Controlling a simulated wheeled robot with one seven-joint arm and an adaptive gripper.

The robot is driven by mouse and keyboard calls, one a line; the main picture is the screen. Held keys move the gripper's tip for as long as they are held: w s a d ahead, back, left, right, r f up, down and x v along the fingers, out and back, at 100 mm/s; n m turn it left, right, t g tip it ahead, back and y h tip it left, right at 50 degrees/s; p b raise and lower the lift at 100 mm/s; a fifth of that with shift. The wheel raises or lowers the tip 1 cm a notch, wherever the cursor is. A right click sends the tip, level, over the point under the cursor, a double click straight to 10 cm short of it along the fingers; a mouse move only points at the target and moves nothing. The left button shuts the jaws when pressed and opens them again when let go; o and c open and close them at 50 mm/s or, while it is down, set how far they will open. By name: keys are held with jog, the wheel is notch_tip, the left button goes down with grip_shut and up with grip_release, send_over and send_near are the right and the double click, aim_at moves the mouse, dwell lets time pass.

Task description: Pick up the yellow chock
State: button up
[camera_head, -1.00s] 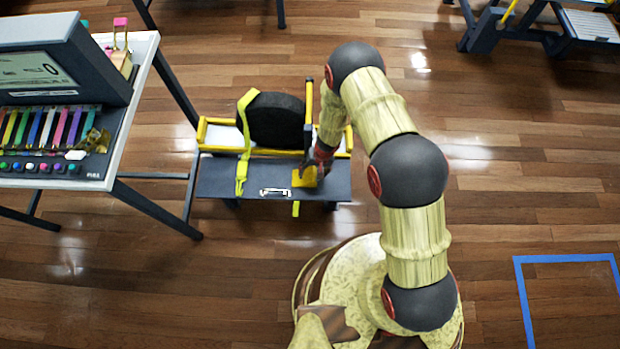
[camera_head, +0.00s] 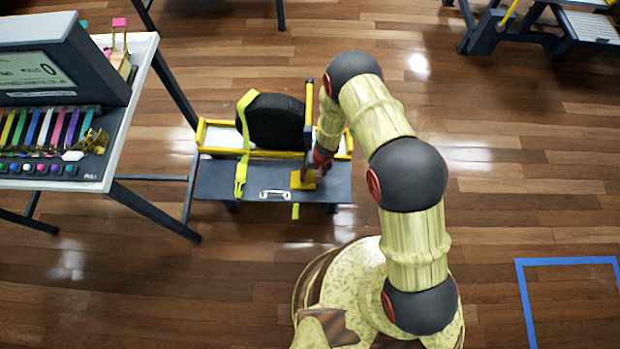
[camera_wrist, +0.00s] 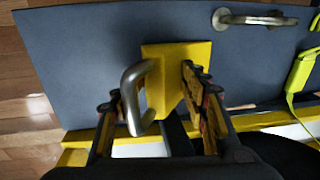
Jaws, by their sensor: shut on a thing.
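The yellow chock (camera_head: 303,180) is on the dark flat panel (camera_head: 235,181) of a low stand, near the panel's right end. In the wrist view the chock (camera_wrist: 172,62) shows as a yellow block with a bent metal handle (camera_wrist: 140,98) at its left side. My gripper (camera_head: 314,171) is down at the chock. In the wrist view my gripper (camera_wrist: 158,100) has one finger left of the handle and the other over the chock's right edge, shut on the chock. Whether the chock touches the panel cannot be told.
A black wheel (camera_head: 275,121) stands behind the panel, with a yellow-green strap (camera_head: 242,165) left of it. A metal handle (camera_head: 275,194) sits on the panel. A thin upright post (camera_head: 309,110) rises close to my arm. A table (camera_head: 147,80) stands at left.

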jog(key=c, duration=0.6)
jog(key=shift+c, duration=0.6)
jog(key=shift+r, duration=0.2)
grip_shut()
notch_tip(320, 180, up, 28)
jog(key=p, duration=1.7)
jog(key=shift+f, duration=0.25)
